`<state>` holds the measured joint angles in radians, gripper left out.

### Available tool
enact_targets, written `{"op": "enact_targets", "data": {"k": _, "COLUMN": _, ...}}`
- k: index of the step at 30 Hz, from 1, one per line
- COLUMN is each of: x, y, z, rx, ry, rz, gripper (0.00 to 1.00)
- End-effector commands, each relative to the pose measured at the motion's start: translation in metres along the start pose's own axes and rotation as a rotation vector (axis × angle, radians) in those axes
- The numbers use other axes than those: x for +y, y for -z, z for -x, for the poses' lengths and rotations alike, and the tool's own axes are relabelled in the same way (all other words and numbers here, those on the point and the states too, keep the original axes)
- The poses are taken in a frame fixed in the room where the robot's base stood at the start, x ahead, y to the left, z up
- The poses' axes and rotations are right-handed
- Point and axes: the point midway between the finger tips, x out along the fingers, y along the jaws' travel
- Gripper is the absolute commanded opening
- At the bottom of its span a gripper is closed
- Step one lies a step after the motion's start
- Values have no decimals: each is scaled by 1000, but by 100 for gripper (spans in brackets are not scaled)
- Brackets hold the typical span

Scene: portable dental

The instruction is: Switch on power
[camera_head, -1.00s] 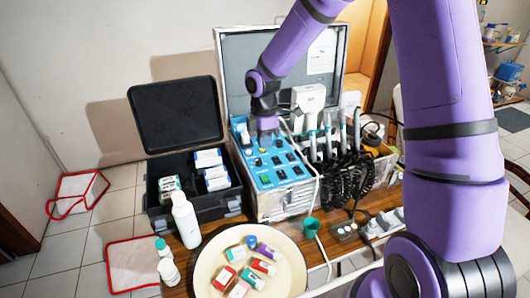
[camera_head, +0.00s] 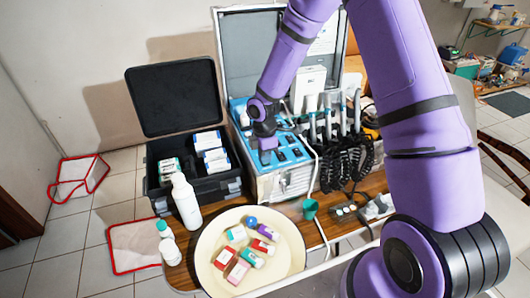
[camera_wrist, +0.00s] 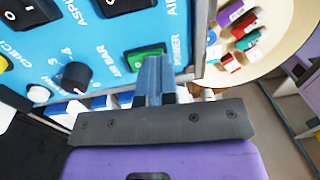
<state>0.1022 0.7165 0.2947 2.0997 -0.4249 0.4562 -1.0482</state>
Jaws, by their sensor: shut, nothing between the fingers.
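The dental unit's blue control panel (camera_head: 288,156) sits in an open silver case on the wooden table. In the wrist view the panel (camera_wrist: 112,22) shows a green rocker switch (camera_wrist: 140,57) beside the printed word POWER. My gripper (camera_wrist: 157,68) is shut and empty, with its fingertips right at the green switch and covering part of it. I cannot tell whether they touch it. In the head view my gripper (camera_head: 266,155) is over the front left part of the panel and hides the switch.
A black knob (camera_wrist: 75,76) and black rockers are close by on the panel. A black open case (camera_head: 190,165) stands left of the unit, and coiled hoses (camera_head: 347,163) hang on its right. A round tray (camera_head: 208,268) of small boxes and a white bottle (camera_head: 186,200) are in front.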

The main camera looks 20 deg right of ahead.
Motion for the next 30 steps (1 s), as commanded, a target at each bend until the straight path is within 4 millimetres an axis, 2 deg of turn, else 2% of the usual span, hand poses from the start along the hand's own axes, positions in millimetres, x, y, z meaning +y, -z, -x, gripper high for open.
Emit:
{"op": "enact_targets", "data": {"k": 17, "x": -1, "y": 0, "z": -4, "rx": 0, "ry": 1, "rz": 0, "gripper": 0}}
{"op": "enact_targets", "data": {"k": 30, "x": 13, "y": 0, "z": 3, "rx": 1, "ry": -1, "rz": 0, "gripper": 0}}
